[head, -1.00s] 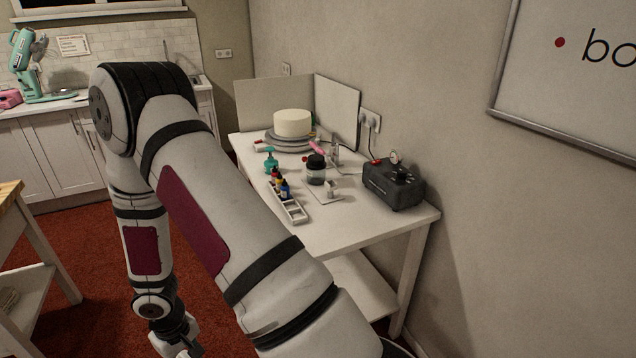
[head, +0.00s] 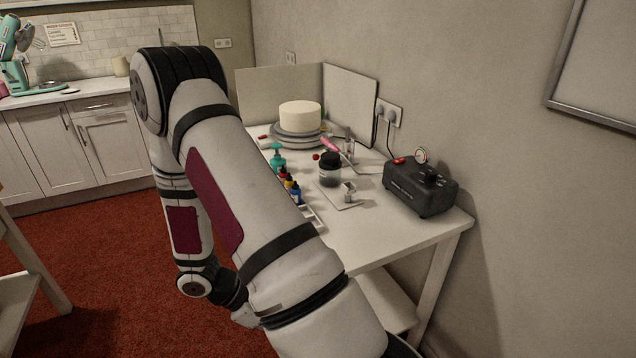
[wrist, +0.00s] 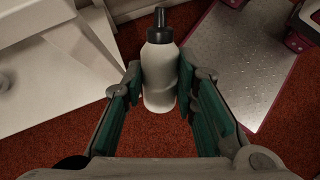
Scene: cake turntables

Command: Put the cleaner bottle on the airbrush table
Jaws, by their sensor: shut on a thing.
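The cleaner bottle (wrist: 160,75), white with a black nozzle cap, stands between the fingers of my gripper (wrist: 160,100) in the wrist view. My gripper is shut on it, with the green-padded fingers on either side of the body. In the head view my arm hides the bottle. The airbrush table (head: 405,245) is white and stands against the right wall, beyond my arm. My gripper is low, in front of the table's left side and apart from it.
On the table are a cake (head: 300,116) on a turntable, a dark jar (head: 330,170), a teal bottle (head: 277,157), small colour bottles (head: 290,186) and a black compressor (head: 421,190). The front right tabletop is mostly clear. Red carpet (head: 120,270) lies left.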

